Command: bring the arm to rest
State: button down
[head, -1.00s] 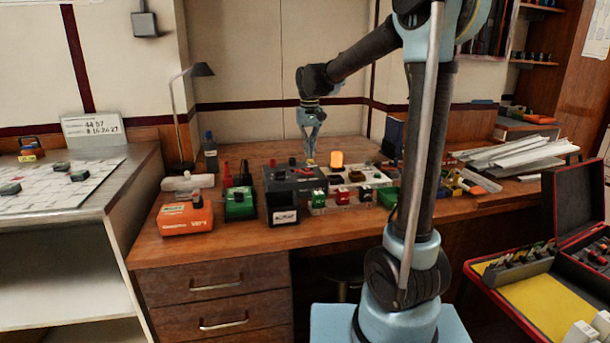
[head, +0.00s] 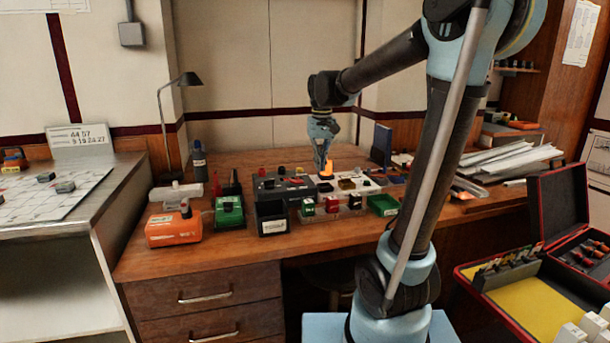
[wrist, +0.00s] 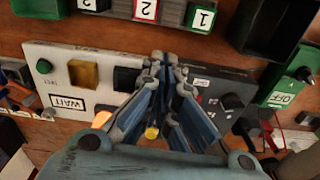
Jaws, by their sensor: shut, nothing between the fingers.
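My gripper (head: 322,170) points down above the desk panels in the head view, close beside a glowing orange lamp (head: 328,168). In the wrist view my gripper (wrist: 165,62) has its fingers together with nothing between them. It hangs over the place where a white panel (wrist: 62,66) with a WAIT label meets a dark panel (wrist: 225,80). Whether the fingertips touch either panel cannot be told. My arm reaches from the right of the head view over the desk.
The wooden desk (head: 150,262) carries an orange box (head: 180,226), a green box (head: 229,212) and a black bin (head: 272,222). A desk lamp (head: 165,110) stands at the back left. White strips (head: 510,160) lie on the right. An open red case (head: 540,272) is at the lower right.

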jog(key=s+d+f, duration=0.4)
jog(key=s+f, duration=0.1)
jog(key=s, duration=0.3)
jog(key=s+d+f+m+t, duration=0.1)
jog(key=s+d+f, duration=0.4)
jog(key=s, duration=0.3)
jog(key=s+d+f+m, duration=0.1)
jog(key=s+d+f, duration=0.4)
jog(key=s, duration=0.3)
jog(key=shift+s+d+f+t, duration=0.15)
jog(key=shift+s+f+t, duration=0.25)
jog(key=shift+f, duration=0.5)
